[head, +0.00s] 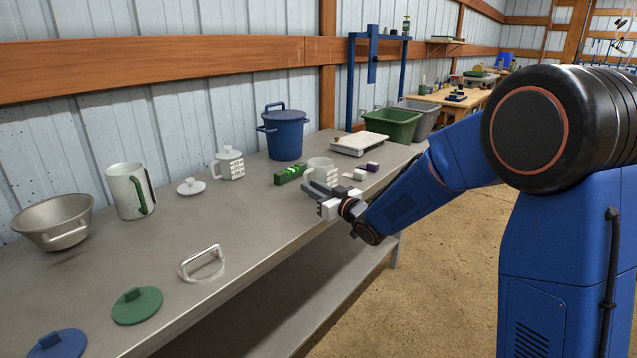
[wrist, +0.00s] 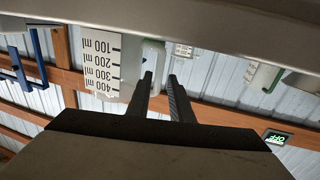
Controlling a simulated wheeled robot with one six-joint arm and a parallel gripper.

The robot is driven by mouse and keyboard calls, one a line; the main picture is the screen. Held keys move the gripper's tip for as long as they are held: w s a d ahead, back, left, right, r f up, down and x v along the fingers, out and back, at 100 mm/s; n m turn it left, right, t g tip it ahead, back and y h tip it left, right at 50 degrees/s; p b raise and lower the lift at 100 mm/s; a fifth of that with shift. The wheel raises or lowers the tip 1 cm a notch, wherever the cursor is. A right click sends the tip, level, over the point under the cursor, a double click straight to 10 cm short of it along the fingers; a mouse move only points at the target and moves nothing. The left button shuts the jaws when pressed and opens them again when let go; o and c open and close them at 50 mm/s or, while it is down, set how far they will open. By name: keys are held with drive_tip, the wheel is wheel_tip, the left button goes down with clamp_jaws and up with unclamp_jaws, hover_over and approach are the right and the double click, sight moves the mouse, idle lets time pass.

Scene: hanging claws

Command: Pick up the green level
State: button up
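A clear measuring cup (head: 320,168) stands close behind the fingers. Its ml scale (wrist: 103,62) fills the upper left of the wrist view.
Small white and purple blocks (head: 372,167) lie right of the cup, near a white scale (head: 358,144). A metal handle (head: 201,262) and lids (head: 137,306) lie in front.

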sight(305, 182)
drive_tip(key=x, duration=0.4)
drive_tip(key=shift+w+r, duration=0.1)
drive_tip(key=shift+w, duration=0.05)
clamp_jaws()
